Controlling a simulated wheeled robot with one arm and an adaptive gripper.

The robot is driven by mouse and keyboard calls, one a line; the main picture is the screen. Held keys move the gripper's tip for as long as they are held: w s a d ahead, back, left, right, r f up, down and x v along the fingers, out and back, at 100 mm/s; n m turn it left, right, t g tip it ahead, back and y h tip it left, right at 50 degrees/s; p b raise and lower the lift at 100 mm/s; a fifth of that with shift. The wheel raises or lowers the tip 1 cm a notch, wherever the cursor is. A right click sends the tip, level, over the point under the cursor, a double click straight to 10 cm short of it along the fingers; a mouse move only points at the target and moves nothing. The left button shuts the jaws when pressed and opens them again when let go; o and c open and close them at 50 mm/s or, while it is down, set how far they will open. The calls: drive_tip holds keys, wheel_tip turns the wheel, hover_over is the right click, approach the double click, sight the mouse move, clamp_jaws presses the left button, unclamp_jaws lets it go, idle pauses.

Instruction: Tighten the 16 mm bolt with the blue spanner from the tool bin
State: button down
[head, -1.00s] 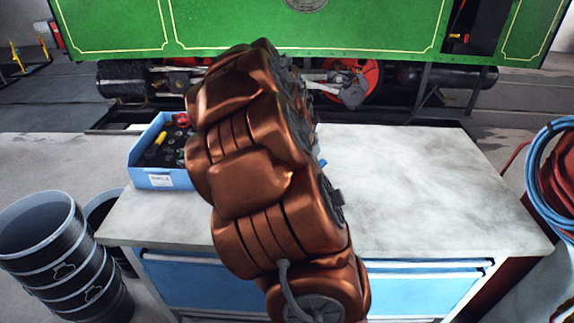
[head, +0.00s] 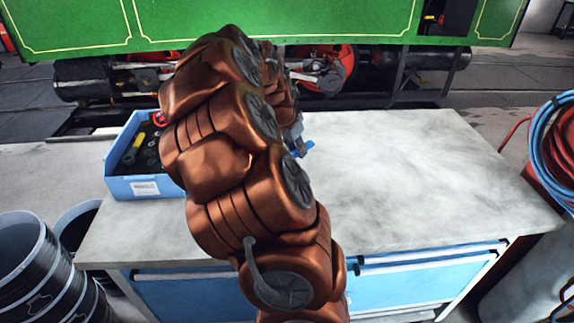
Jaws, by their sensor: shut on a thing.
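My gripper (head: 296,132) shows only in part, behind my copper arm, above the far part of the workbench. It is shut on a blue thing (head: 304,150), which looks like the blue spanner; only a short piece of it sticks out below the gripper. My arm hides the rest. The blue tool bin (head: 145,188) stands on the bench's left end, left of my arm, with dark tools, a yellow-handled tool (head: 139,140) and a red item inside. I cannot make out the 16 mm bolt.
The grey workbench top (head: 420,180) is clear to the right of my arm. Behind it stands the green steam tram (head: 270,22) with a red wheel (head: 335,70) and rods. Black buckets (head: 40,270) stand at the left, coiled hoses (head: 555,150) at the right.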

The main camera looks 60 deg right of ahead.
drive_tip(key=f+b, duration=0.2)
drive_tip(key=f, duration=0.1)
drive_tip(key=f+b, duration=0.2)
drive_tip(key=shift+w, duration=0.25)
drive_tip(key=shift+f+b, duration=0.75)
drive_tip(key=shift+f, duration=1.1)
drive_tip(key=shift+a+f, duration=0.1)
drive_tip(key=shift+a, duration=0.1)
drive_tip(key=shift+f+b, duration=0.45)
drive_tip(key=shift+f, duration=0.65)
idle(0.6)
drive_tip(key=shift+s, duration=0.1)
